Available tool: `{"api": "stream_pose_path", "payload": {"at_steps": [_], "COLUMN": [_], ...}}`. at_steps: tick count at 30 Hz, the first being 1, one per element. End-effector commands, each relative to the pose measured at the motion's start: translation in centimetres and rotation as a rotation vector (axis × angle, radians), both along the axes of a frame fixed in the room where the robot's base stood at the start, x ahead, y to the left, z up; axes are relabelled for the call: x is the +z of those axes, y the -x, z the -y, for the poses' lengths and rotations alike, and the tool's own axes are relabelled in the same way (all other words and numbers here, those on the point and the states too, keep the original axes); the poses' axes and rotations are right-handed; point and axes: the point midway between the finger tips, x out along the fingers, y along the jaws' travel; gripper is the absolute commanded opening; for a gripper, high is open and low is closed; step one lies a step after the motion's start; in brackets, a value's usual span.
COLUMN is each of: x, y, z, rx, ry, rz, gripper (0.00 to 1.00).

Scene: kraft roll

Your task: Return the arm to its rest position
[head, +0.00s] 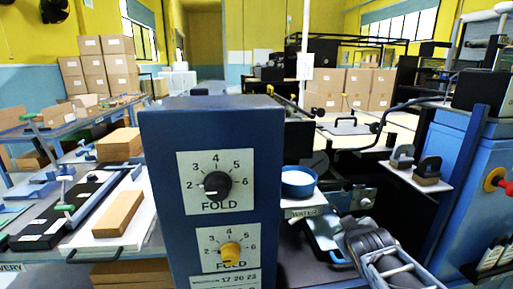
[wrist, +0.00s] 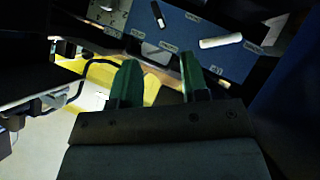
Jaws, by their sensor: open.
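My gripper (wrist: 160,82) shows in the wrist view as two green fingers spread apart with nothing between them. Ahead of it in that view is a dark blue panel (wrist: 190,45) with a dial, small levers and white labels, upside down or tilted. The fingers look apart from the panel, though the distance is hard to judge. In the head view my arm (head: 378,255) reaches in at the bottom right, beside the blue control box (head: 210,125). I cannot make out the fingers clearly there.
The control box carries a black knob (head: 217,185) and a yellow knob (head: 231,252). A blue water dish (head: 298,182) stands right of it. A blue cabinet (head: 478,175) is at the right. A cardboard block (head: 118,213) lies on the left bench. Box stacks stand behind.

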Motion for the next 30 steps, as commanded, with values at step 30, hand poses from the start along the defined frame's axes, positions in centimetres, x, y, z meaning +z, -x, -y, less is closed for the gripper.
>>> {"api": "stream_pose_path", "payload": {"at_steps": [30], "x": [10.7], "y": [13.4], "z": [-8.8], "rx": [-0.255], "ry": [-0.497], "rz": [-0.637], "gripper": [0.41]}}
